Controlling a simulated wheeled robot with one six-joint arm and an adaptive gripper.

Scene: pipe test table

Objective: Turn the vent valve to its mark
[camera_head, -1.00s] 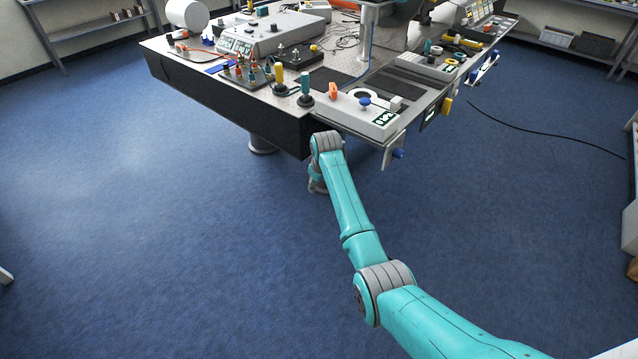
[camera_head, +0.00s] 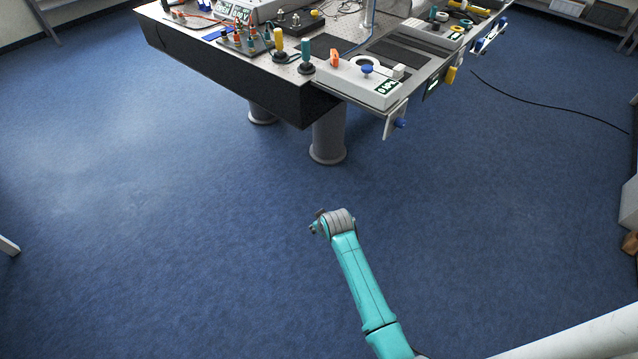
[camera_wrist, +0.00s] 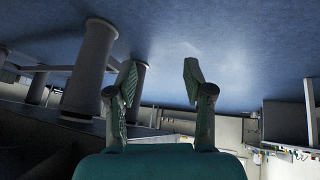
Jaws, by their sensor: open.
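My gripper (camera_wrist: 159,78) is open and empty in the wrist view, its two fingers wide apart with bare floor beyond them. In the head view the end of my arm is low over the floor, well in front of the table (camera_head: 230,85) and apart from it. A grey box (camera_head: 352,83) at the table's near corner carries a blue knob (camera_head: 367,68), an orange handle (camera_head: 334,57) and a white ring. Another blue knob (camera_head: 400,123) sits on a plate at the table's front edge. I cannot tell which of these is the vent valve, and no mark is readable.
A thick grey table leg (camera_head: 328,135) stands under the near corner; legs also show in the wrist view (camera_wrist: 90,70). Green and yellow levers (camera_head: 306,57) stand beside the box. A black cable (camera_head: 550,103) lies on the floor at right. The blue floor before the table is clear.

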